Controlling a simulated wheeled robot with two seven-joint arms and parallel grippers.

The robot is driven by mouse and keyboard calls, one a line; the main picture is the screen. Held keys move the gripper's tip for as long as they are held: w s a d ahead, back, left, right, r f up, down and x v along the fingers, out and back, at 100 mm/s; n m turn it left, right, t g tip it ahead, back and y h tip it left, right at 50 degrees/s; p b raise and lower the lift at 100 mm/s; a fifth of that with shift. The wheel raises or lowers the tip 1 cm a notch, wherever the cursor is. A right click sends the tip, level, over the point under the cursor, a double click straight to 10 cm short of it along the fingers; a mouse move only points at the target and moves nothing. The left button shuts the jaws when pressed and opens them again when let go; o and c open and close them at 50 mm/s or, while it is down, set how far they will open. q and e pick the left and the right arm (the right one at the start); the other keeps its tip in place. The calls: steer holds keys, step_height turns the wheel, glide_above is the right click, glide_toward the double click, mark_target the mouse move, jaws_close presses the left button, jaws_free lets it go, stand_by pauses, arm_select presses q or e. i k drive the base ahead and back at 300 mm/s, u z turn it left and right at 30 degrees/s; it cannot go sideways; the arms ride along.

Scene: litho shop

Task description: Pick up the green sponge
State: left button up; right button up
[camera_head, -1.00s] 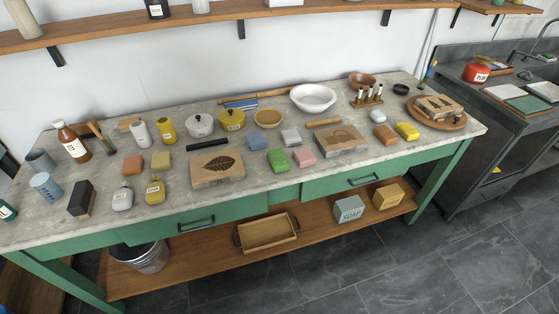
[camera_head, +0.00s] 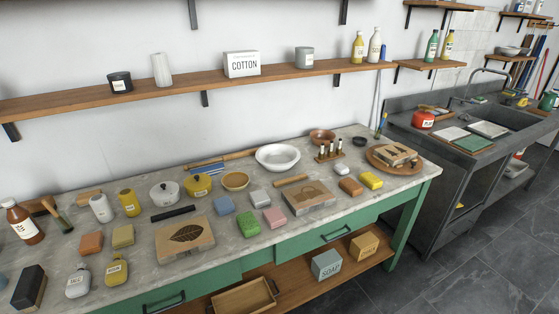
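The green sponge (camera_head: 248,223) lies flat on the grey stone worktop (camera_head: 342,211), near the front edge of the middle. A blue sponge (camera_head: 223,205) lies just behind and left of it, and a pink sponge (camera_head: 274,217) lies to its right. A grey block (camera_head: 260,196) lies behind it. The stone with the leaf picture (camera_head: 185,239) is to its left. The sponge is in full view with nothing on it. Neither of my grippers shows in the head view.
Another printed stone (camera_head: 308,197) lies right of the sponges. A white bowl (camera_head: 278,157), pots and bottles crowd the back and left. A shelf (camera_head: 190,82) runs above. A sink (camera_head: 522,119) stands at the right. Dark tiled floor (camera_head: 470,235) is clear in front.

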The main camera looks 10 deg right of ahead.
mark_target(248, 225)
steer(key=z, duration=1.8)
steer(key=i, duration=2.75)
steer(key=u, duration=3)
